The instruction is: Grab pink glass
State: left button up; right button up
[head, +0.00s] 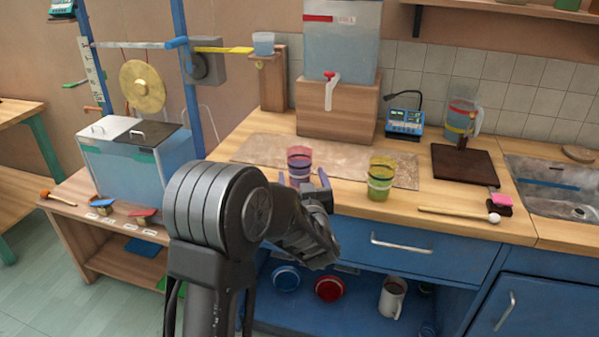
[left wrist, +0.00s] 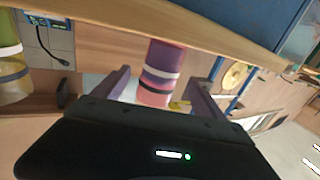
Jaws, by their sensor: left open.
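The pink glass (head: 299,160), a translucent pink-purple cup with coloured bands, stands on the wooden counter at the front edge of a stained mat. My left gripper (head: 303,178) is at the counter's front edge, open, with a finger on each side of the glass's lower part. In the left wrist view, which is turned over, the pink glass (left wrist: 163,72) shows between the two spread fingers of the gripper (left wrist: 170,78). I cannot tell whether either finger touches it. My right gripper is in neither view.
A yellow-green glass (head: 380,178) stands just to the right. A mallet (head: 455,214) lies farther right on the counter, before a dark board (head: 463,163). A water dispenser (head: 338,108) stands behind. The blue drawer front (head: 400,245) is below the counter edge.

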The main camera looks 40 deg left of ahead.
aim_at(301, 173)
pick_arm(q)
jog(key=shift+x, duration=2.6)
grip_shut()
